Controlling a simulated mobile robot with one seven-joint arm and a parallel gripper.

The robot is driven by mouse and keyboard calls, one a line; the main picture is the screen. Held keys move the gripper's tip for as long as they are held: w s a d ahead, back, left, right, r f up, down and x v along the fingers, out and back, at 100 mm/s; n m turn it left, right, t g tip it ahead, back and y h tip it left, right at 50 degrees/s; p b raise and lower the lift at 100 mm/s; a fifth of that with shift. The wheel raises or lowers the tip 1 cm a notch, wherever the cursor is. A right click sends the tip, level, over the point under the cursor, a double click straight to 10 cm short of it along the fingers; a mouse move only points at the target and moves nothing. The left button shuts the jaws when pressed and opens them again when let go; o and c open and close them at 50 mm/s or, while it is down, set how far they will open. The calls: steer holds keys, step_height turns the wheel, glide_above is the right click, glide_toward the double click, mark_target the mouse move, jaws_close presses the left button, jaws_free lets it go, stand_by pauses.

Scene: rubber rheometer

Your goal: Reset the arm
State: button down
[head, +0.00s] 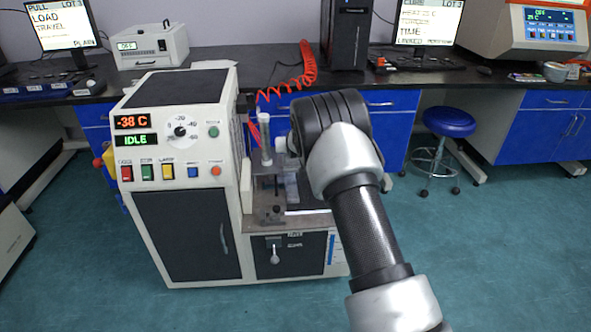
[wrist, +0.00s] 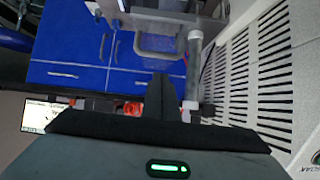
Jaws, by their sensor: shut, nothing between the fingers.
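My arm (head: 365,225) reaches up from the lower right in the head view. Its dark wrist joint (head: 330,120) stands in front of the right part of the rheometer's test stand. My gripper (wrist: 160,85) shows in the wrist view as dark fingers shut together with nothing held. In the head view it is hidden behind the arm. A white upright cylinder (head: 264,140) stands on the test stand left of the arm. In the wrist view a grey-white tube (wrist: 193,70) stands close to the right of the fingers; I cannot tell whether they touch.
The white rheometer cabinet (head: 180,190) shows "-38 C" and "IDLE", with several coloured buttons. A red coiled hose (head: 300,80) hangs behind it. A blue stool (head: 448,124) stands to the right. A slotted white panel (wrist: 260,80) fills the wrist view's right side. Open floor (head: 500,250) lies right of the arm.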

steer(key=s+f+p, duration=0.2)
steer(key=s+f, duration=0.2)
steer(key=s, duration=0.4)
steer(key=s+d+r+g, duration=0.1)
steer(key=s+d+r, duration=0.1)
steer(key=s+r, duration=0.75)
steer(key=s+d+r+g, duration=0.1)
steer(key=s+r, duration=0.6)
steer(key=r, duration=0.6)
steer(key=s+d+r+g, duration=0.1)
steer(key=s+r+g, duration=0.15)
steer(key=s, duration=1.35)
steer(key=s+d+r+g, duration=0.1)
steer(key=s+d+r, duration=0.15)
steer(key=s, duration=1.35)
step_height(320, 180, up, 26)
steer(key=p, duration=2.5)
steer(key=shift+s+a+f, duration=0.15)
steer(key=shift+a+f, duration=0.1)
steer(key=shift+a, duration=0.2)
